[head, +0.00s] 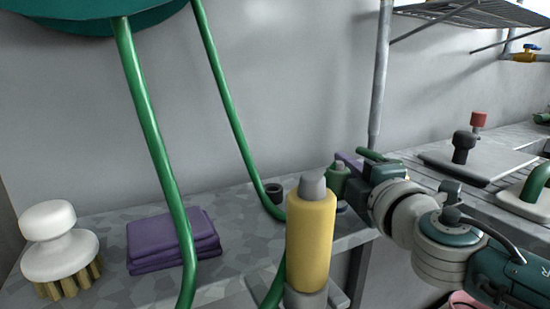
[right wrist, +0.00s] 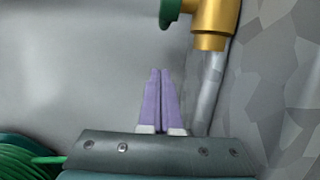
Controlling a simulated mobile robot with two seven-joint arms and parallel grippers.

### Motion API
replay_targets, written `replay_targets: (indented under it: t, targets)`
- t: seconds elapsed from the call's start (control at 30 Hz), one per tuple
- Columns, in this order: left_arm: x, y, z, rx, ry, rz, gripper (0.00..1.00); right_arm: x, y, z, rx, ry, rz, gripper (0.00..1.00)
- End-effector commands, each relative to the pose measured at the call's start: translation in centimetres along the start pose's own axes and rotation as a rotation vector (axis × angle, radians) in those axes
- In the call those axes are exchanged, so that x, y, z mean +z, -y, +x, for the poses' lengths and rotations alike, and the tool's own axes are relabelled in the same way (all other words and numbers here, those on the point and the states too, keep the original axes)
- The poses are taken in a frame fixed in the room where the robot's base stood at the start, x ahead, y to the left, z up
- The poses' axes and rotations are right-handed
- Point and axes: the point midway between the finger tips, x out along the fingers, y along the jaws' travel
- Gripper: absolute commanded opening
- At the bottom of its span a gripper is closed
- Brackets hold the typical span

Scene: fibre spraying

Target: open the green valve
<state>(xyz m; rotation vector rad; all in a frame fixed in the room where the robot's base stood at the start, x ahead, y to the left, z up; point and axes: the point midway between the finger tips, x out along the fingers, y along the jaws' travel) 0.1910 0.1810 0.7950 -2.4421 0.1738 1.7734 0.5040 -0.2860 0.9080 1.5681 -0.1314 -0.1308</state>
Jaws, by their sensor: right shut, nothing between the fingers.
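The green valve shows in the right wrist view as a green handle (right wrist: 170,11) on a brass tap body (right wrist: 212,22), cut off by the top edge. My right gripper (right wrist: 158,72) has two purple fingers held together, with nothing between them. The fingertips are below the green handle in that picture and look apart from it. In the head view my right gripper (head: 348,160) is partly hidden behind its own wrist, and I cannot make out the green valve there. My left gripper is not in view.
Green hoses (head: 150,130) hang at left. A white brush (head: 58,245) and purple cloths (head: 172,238) lie on the counter. A blue-handled brass tap (head: 526,55) is upper right.

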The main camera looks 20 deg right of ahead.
Motion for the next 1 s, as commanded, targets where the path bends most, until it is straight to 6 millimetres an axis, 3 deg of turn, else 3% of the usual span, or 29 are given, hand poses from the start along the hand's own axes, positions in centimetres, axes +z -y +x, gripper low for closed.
replay_targets:
  t: [0.1,0.3,1.0]
  targets:
    - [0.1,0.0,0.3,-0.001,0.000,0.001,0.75,2.1,0.1,0.4,0.000,0.001,-0.006,0.00]
    - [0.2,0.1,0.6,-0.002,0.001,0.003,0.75,3.6,0.1,0.8,0.000,0.000,-0.002,0.00]
    - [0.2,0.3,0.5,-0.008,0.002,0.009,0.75,4.0,0.0,1.0,0.000,0.053,0.000,0.00]
